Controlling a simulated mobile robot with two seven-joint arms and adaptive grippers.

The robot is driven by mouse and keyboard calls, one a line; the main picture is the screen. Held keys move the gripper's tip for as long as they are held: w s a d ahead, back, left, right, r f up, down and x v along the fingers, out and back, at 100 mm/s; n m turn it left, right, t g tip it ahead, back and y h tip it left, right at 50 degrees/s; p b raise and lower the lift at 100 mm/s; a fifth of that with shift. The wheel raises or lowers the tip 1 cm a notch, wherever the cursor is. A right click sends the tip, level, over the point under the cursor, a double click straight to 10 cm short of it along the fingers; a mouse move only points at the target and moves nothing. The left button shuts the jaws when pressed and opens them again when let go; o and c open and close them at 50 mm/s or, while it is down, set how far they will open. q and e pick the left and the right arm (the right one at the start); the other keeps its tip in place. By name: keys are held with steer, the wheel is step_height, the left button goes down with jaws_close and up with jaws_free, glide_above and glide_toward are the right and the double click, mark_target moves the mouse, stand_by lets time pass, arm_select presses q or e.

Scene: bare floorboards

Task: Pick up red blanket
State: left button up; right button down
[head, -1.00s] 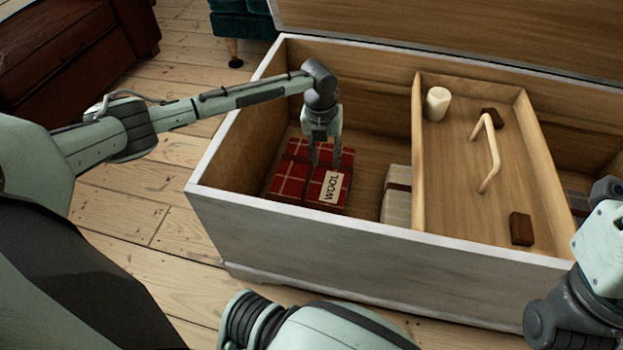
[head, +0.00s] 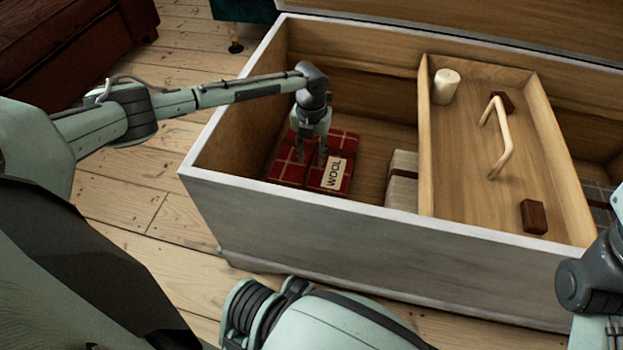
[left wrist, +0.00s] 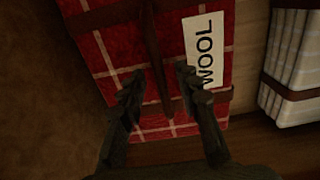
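The red blanket (head: 284,170) is a folded red bundle with pale check lines, dark straps and a white WOOL label. It lies at the left end inside the open chest (head: 330,218). My left gripper (head: 312,158) points down over it. In the left wrist view, the gripper (left wrist: 158,82) is open, its fingers apart on either side of a dark strap on the red blanket (left wrist: 112,62). I cannot tell whether the fingertips touch the cloth. Part of my right arm shows at the right edge, but its gripper fingers are not visible.
A wooden tray (head: 455,185) sits across the chest, holding a white candle (head: 446,86), a pale curved handle (head: 497,135) and dark brown blocks (head: 534,216). A cream folded blanket (head: 402,181) lies right of the red one. The chest walls surround my left gripper.

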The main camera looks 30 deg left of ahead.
arm_select(q)
jaws_close()
steer(key=shift+w+r, duration=0.1)
steer(key=shift+r, duration=0.05)
stand_by(0.4)
